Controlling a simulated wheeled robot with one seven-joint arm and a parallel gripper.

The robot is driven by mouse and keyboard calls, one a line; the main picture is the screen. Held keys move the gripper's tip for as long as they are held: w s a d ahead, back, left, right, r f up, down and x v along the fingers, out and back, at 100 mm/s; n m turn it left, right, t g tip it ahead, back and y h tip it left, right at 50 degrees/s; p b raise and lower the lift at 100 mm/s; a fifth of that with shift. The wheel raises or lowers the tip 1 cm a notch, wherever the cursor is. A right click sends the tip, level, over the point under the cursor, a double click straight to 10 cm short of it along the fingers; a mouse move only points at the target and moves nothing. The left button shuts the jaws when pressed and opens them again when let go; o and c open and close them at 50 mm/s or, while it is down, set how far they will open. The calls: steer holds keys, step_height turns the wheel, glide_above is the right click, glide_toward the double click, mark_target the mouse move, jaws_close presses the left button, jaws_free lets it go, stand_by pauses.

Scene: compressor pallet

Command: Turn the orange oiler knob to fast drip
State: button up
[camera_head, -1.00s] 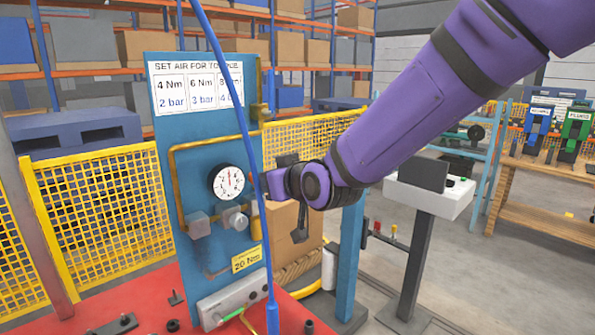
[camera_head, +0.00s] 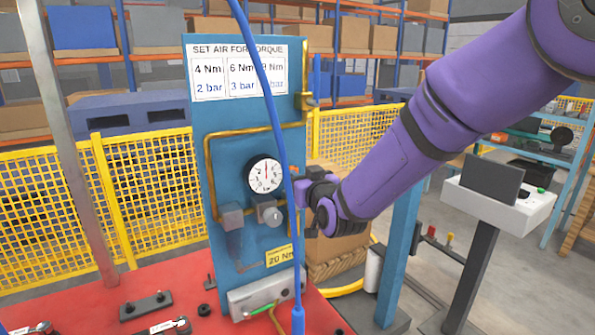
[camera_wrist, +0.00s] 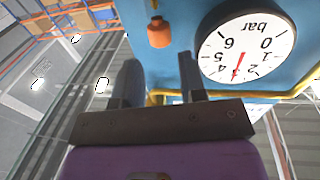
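The orange knob (camera_wrist: 158,32) shows at the top of the wrist view, hanging from a small fitting on the blue panel (camera_wrist: 180,12). My gripper (camera_wrist: 158,78) is open, with its two dark fingers apart and nothing visible between them. The knob lies beyond the fingertips, roughly in line with the gap, and does not look touched. In the head view my gripper (camera_head: 308,190) is beside the right edge of the blue panel (camera_head: 225,130). The knob cannot be clearly made out there. Its drip setting is not readable.
A round pressure gauge (camera_wrist: 248,42) is right of the knob in the wrist view, and on the panel (camera_head: 264,174) in the head view. A blue hose (camera_head: 274,110) hangs in front of the panel. A brass pipe (camera_head: 209,160) runs along it. A regulator knob (camera_head: 270,213) sits below the gauge.

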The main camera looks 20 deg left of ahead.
mark_target(297, 169)
steer(key=shift+x, duration=2.25)
steer(key=shift+a, duration=0.1)
steer(key=c, duration=0.7)
steer(key=shift+o, duration=0.2)
steer(key=shift+n+g+y, duration=0.3)
steer(key=shift+y, duration=0.1)
steer(key=n+g+y, duration=0.2)
steer(key=g, duration=0.1)
steer(key=n+g+y, duration=0.1)
steer(key=g, duration=0.1)
steer(key=shift+w+d+n+y, duration=0.3)
steer(key=shift+w+d+n, duration=0.05)
steer(key=shift+w+n, duration=0.05)
steer(key=shift+w+n+g+y, duration=0.1)
steer(key=shift+n+g+y, duration=0.35)
steer(key=shift+n+g, duration=1)
steer(key=shift+w+n+g+y, duration=0.1)
steer(key=shift+n+g+y, duration=0.55)
steer(key=shift+g, duration=1.3)
steer(key=shift+n+g, duration=0.4)
